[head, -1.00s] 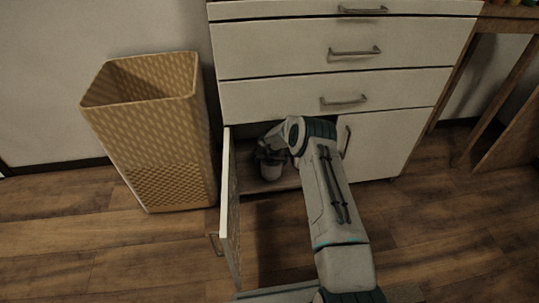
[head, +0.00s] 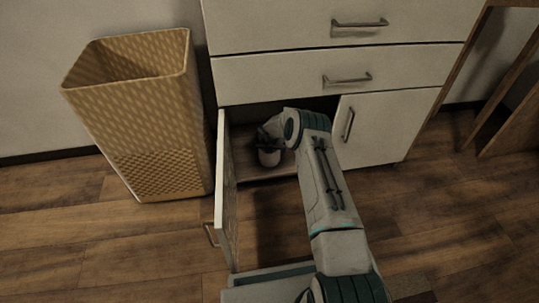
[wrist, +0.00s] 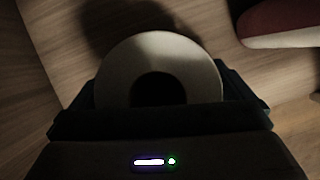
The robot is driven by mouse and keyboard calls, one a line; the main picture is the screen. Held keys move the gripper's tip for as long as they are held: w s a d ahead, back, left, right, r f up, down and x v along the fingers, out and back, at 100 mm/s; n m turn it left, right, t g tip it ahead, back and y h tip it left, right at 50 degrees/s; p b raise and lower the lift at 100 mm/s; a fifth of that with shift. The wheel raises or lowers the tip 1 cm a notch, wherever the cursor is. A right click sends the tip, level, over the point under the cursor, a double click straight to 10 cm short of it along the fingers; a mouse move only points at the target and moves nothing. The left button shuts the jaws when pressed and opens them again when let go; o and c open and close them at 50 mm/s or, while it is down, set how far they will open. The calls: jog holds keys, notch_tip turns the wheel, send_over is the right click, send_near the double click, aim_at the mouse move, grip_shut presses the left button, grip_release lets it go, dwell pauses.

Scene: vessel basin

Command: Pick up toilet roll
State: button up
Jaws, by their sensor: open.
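The toilet roll (head: 269,157) is a pale cylinder standing upright on the cabinet floor, behind the open left door. In the wrist view the toilet roll (wrist: 160,55) shows from above as a pale ring with a dark core. My gripper (wrist: 160,98) is open, with a dark finger on each side of the roll. The roll's lower edge in that view is hidden behind the gripper body. In the head view my gripper (head: 268,146) is inside the cabinet at the roll, and its fingers are hard to make out.
The open cabinet door (head: 227,190) stands just left of my arm. A tan woven basket (head: 150,120) is left of it. The right cabinet door (head: 375,130) is shut. A red and white object (wrist: 280,25) lies at the wrist view's upper right.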

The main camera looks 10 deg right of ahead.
jog(key=shift+a, duration=0.1)
jog(key=c, duration=0.8)
jog(key=shift+r, duration=0.1)
